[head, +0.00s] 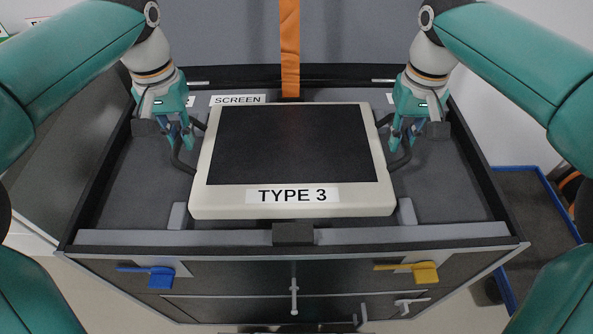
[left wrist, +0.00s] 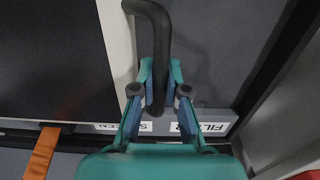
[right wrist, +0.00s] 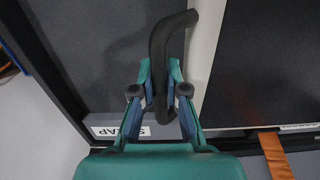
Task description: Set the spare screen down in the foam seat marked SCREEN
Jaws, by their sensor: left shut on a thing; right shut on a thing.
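The spare screen (head: 295,145), a cream-framed dark panel labelled TYPE 3, lies face up over the middle of the open drawer. The label SCREEN (head: 238,99) shows just behind its far left corner. The seat itself is hidden under the screen; I cannot tell whether the screen touches the foam. My left gripper (head: 188,138) is shut on the left black handle, which crosses between its fingers in the left wrist view (left wrist: 158,50). My right gripper (head: 402,138) is shut on the right black handle, clear in the right wrist view (right wrist: 158,55).
The drawer's dark lining (head: 445,190) is bare on both sides of the screen. Light grey blocks (head: 178,215) stand by its near corners. An orange strap (head: 290,50) hangs behind. Blue (head: 160,277) and yellow (head: 425,272) levers sit on the front.

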